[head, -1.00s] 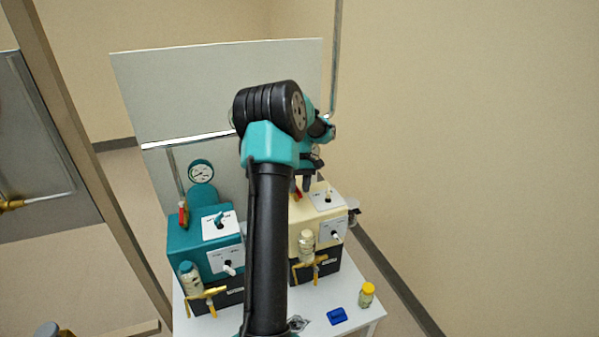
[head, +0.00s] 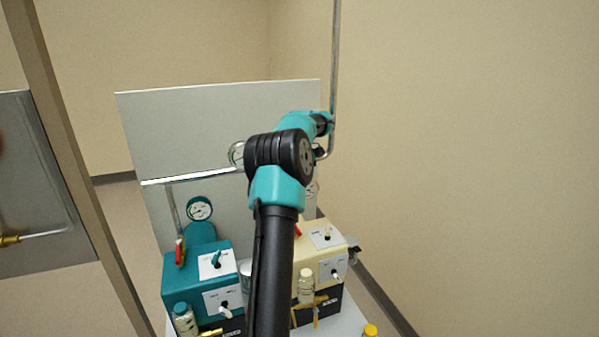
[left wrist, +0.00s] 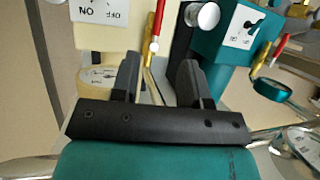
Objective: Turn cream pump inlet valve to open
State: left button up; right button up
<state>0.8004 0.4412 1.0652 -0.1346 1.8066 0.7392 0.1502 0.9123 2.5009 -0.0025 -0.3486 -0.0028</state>
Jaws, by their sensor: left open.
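The cream pump (head: 318,260) stands right of the teal pump (head: 205,275) on a white table. Its inlet valve has a red lever (head: 298,231), mostly hidden by my arm in the head view. In the left wrist view the red lever (left wrist: 157,22) and its brass body (left wrist: 149,85) appear beside the cream housing (left wrist: 103,40). My left gripper (left wrist: 160,68) is open, its two dark fingers apart with the brass part showing between them. I cannot tell whether they touch it. In the head view its fingers are not clear. My right gripper is not in view.
The teal pump has its own red lever (head: 180,252) and gauge (head: 200,208). A grey panel (head: 200,125) stands behind the pumps and a metal pipe (head: 335,60) rises at its right. A yellow-capped jar (head: 370,331) is at the front right.

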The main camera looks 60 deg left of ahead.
pick_arm(q)
jog(key=shift+v, duration=1.2)
